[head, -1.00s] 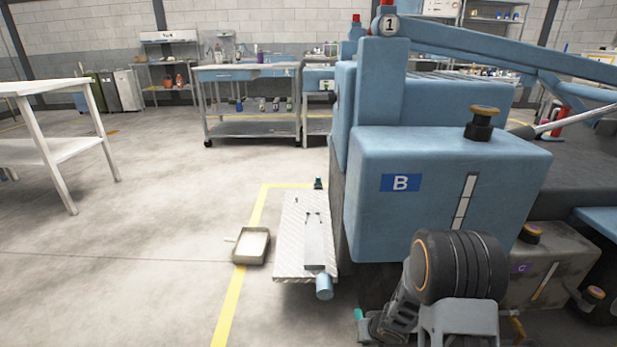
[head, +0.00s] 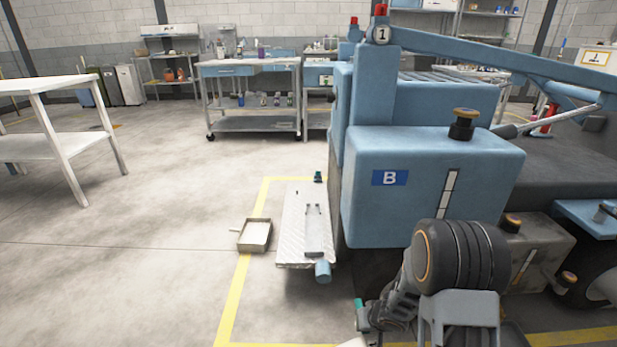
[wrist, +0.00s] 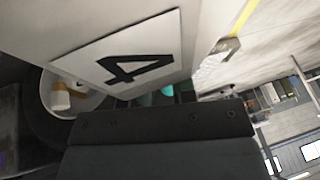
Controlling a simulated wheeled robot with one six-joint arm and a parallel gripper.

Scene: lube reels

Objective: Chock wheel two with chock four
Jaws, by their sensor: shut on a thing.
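Chock four (wrist: 127,58) fills the upper left of the wrist view, a pale block with a white plate marked with a black 4, seen turned. My gripper (wrist: 157,122) is shut on it; the dark jaw part lies along its lower edge. In the head view my gripper is mostly hidden behind my own arm at the bottom. A dark tyre with a pale rim (wrist: 72,97) shows behind the chock in the wrist view; no number is visible on it. A wheel (head: 598,285) also shows, partly cut off, at the right edge of the head view.
The blue vehicle body marked B (head: 430,185) stands close on the right. A metal side step (head: 295,235) sticks out from it, with a shallow tray (head: 255,234) on the floor beside. A white table (head: 50,145) stands left. Floor between is open.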

